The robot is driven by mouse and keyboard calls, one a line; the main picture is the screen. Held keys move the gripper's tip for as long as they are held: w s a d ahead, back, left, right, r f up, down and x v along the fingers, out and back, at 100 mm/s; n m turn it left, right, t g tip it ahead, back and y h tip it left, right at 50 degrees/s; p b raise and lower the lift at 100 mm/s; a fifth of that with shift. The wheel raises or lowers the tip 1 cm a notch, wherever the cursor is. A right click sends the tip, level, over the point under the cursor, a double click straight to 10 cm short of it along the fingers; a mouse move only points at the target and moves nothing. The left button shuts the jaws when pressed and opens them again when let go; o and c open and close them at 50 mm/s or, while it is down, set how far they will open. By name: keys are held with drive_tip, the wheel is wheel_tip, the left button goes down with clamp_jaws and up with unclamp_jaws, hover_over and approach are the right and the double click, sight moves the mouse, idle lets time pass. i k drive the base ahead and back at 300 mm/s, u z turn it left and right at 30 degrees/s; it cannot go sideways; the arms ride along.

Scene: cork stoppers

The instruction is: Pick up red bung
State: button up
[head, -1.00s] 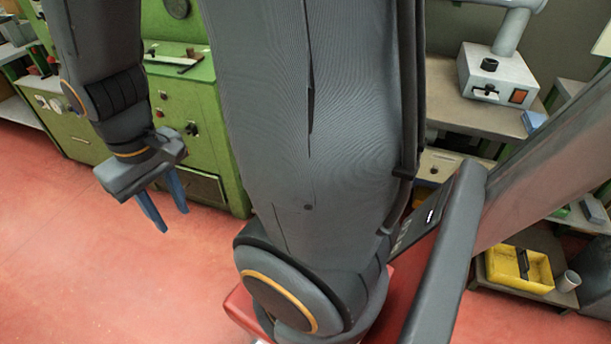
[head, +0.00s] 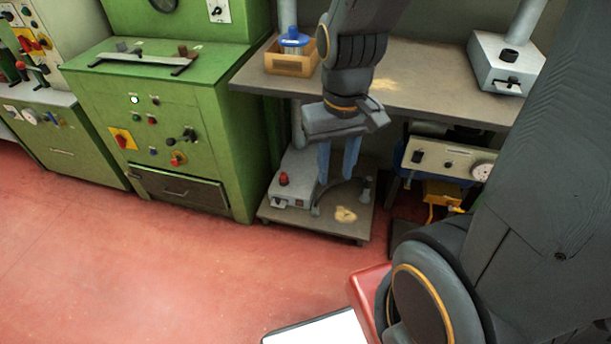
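A small red knob-like piece (head: 284,178) sits on top of a grey box on a low platform, below the workbench. It may be the red bung, but it is too small to tell. My gripper (head: 336,179) points down in front of the bench, with its two blue fingers apart and nothing visible between them. In the picture the fingers are to the right of the red piece and over the low platform. I cannot tell how far above it they are.
The low platform (head: 325,228) also bears a small dark upright piece (head: 366,188). The workbench (head: 430,85) carries a wooden tray (head: 291,68) with a blue-topped container, and a grey stand (head: 505,68). A green machine (head: 190,120) stands left.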

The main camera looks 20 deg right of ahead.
sight(284, 178)
drive_tip(key=u, duration=2.5)
drive_tip(key=i, duration=1.75)
drive_tip(key=z, duration=3.55)
